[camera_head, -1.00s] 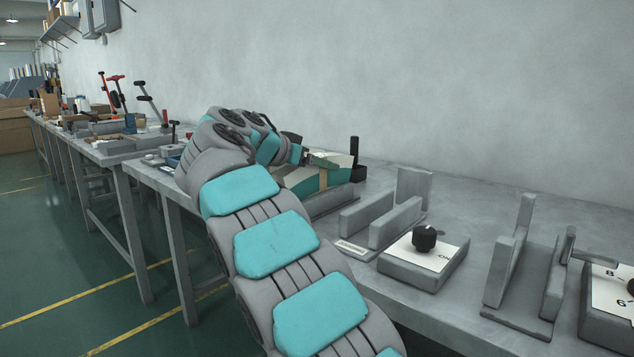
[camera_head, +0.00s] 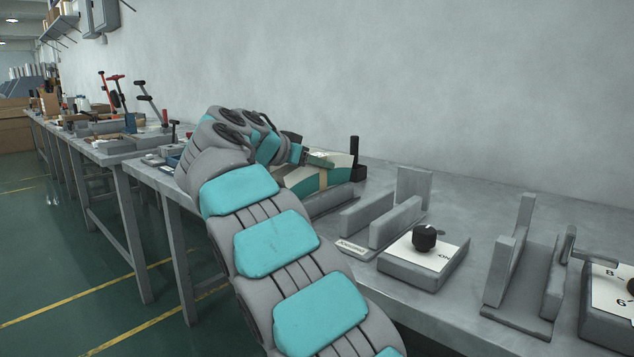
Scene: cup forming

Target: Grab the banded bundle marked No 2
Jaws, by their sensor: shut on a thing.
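A bundle (camera_head: 338,170) with a pale top, green side and tan band sits at the left end of the near bench, in or just above a low grey holder (camera_head: 330,202). I cannot read any number on it from here. My gripper (camera_head: 314,159) is at the bundle's left upper side and is shut on it. My arm hides the bundle's left part and most of the gripper's fingers.
The grey bench (camera_head: 468,193) also carries an empty upright grey holder (camera_head: 398,215), a box with a black knob (camera_head: 424,239), and another slotted holder (camera_head: 528,270). A black post (camera_head: 354,152) stands just behind the bundle. The wall is close behind.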

